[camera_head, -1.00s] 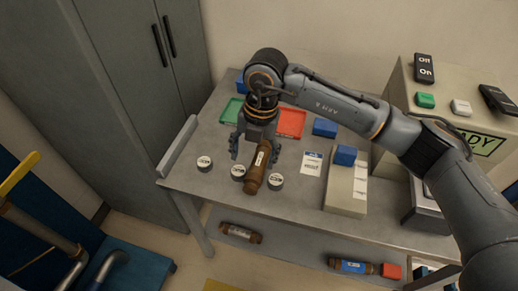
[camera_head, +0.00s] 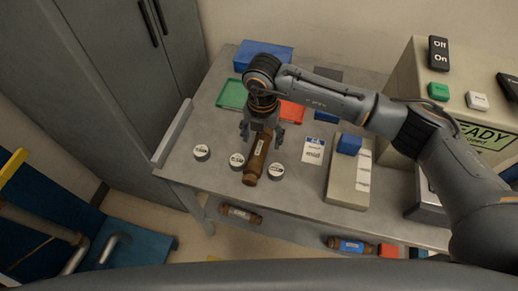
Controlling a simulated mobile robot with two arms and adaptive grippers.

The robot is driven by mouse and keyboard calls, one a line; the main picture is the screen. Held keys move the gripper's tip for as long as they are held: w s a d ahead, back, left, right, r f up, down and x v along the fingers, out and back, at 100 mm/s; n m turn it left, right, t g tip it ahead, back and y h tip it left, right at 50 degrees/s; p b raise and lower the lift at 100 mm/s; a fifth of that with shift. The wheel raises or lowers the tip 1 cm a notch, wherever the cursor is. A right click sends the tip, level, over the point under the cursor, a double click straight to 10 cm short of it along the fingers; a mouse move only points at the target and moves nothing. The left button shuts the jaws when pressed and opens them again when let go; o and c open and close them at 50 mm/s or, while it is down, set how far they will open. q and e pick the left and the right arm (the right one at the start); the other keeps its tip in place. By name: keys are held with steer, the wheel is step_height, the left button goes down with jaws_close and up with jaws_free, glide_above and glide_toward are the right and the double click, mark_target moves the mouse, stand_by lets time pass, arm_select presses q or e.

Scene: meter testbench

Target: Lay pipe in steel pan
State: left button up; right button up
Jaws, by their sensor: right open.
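A brown pipe (camera_head: 256,159) with a pale label lies on the grey table, its near end between two round white-topped discs. My right gripper (camera_head: 262,134) is over the pipe's far end, open, with its fingers on either side of it. Whether the fingers touch the pipe cannot be told. A grey metal-looking piece (camera_head: 425,205) at the table's right side may be the steel pan; my right arm hides much of it. My left gripper is not in view.
Discs (camera_head: 201,152) stand near the pipe. Green (camera_head: 231,95), red (camera_head: 292,112) and blue (camera_head: 265,56) trays lie behind. Two more brown pipes (camera_head: 240,214) (camera_head: 348,245) lie on the lower shelf.

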mark_target(259, 148)
steer(key=f, duration=0.1)
steer(key=f+p, duration=0.1)
steer(key=f, duration=0.2)
steer(key=shift+s+a+f, duration=0.2)
steer(key=shift+s+a, duration=0.1)
steer(key=shift+a, duration=0.1)
steer(key=shift+f, duration=0.25)
steer(key=shift+r, duration=0.1)
jaws_close()
